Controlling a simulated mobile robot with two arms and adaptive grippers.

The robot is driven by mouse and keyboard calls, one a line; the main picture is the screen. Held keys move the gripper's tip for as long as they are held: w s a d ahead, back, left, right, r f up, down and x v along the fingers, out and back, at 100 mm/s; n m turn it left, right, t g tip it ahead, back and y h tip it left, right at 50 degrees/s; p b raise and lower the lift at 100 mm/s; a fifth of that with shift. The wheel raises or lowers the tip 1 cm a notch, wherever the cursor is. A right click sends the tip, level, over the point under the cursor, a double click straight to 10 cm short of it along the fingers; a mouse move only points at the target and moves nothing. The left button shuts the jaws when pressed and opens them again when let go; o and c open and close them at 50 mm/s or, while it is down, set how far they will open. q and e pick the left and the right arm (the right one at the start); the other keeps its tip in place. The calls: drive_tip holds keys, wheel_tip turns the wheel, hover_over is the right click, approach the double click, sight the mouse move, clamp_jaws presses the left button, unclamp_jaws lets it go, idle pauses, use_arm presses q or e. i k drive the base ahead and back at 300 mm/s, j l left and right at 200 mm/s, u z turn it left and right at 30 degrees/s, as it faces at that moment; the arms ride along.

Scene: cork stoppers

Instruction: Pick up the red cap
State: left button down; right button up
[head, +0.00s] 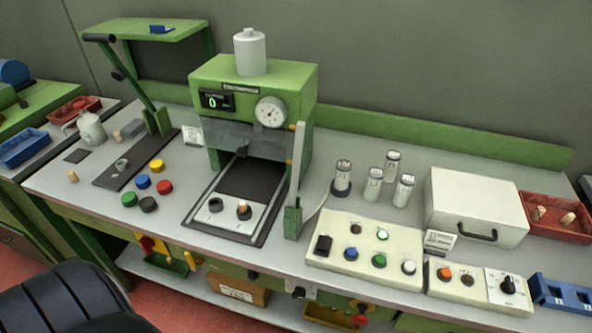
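The red cap (165,187) lies on the grey workbench, left of the green press machine (252,110). It is in a loose group with a blue cap (143,182), a green cap (129,200), a black cap (148,205) and a yellow cap (156,166). The blue cap is just to its upper left and the black cap to its lower left. The red cap's top is uncovered. Neither of my grippers shows in the head view.
A dark strip (110,176) with a lever stand runs behind the caps. The press's base plate (228,218) is to their right. Control boxes (365,248), several vials and a white case (470,200) fill the bench's right side. A small cork (73,177) stands left.

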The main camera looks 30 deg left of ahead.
sight(165, 187)
drive_tip(key=u, duration=2.1)
